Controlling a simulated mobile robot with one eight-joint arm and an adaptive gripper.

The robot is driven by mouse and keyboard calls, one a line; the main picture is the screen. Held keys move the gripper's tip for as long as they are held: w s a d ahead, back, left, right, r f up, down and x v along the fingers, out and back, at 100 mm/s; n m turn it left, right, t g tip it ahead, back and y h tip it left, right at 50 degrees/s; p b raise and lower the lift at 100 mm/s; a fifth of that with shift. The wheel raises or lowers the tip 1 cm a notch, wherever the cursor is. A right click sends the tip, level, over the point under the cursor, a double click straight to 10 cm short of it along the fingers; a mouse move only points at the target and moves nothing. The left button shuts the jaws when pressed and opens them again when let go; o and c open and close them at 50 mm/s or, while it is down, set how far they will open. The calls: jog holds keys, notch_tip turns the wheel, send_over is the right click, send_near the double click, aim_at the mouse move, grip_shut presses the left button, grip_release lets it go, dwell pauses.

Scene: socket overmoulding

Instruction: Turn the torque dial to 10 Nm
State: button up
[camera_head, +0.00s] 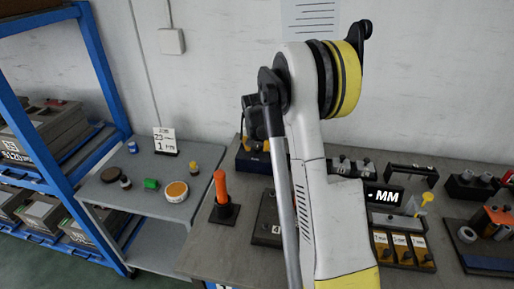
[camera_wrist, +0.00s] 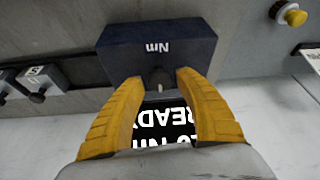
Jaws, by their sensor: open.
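The torque unit is a dark blue box (camera_wrist: 157,48) marked "Nm", upside down in the wrist view. Its dark dial (camera_wrist: 160,75) with a small pale mark sits between the tips of my gripper (camera_wrist: 159,78). My yellow fingers are spread to either side of the dial, with no clear contact visible. A black display (camera_wrist: 165,130) shows upside-down white text with "Nm" and "READY"; its number is partly hidden by a finger. In the head view the blue box (camera_head: 252,163) stands at the back of the bench, partly hidden by my arm.
An orange-handled tool (camera_head: 221,190) stands upright on the bench (camera_head: 215,250). A black display (camera_head: 384,196) reading "MM" and small fixtures are to the right. A side table (camera_head: 150,205) and blue rack (camera_head: 100,60) are left.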

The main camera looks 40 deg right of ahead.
jog(key=v, duration=1.1)
jog(key=shift+r, duration=0.35)
jog(key=shift+s+a, duration=0.1)
jog(key=shift+a, duration=0.05)
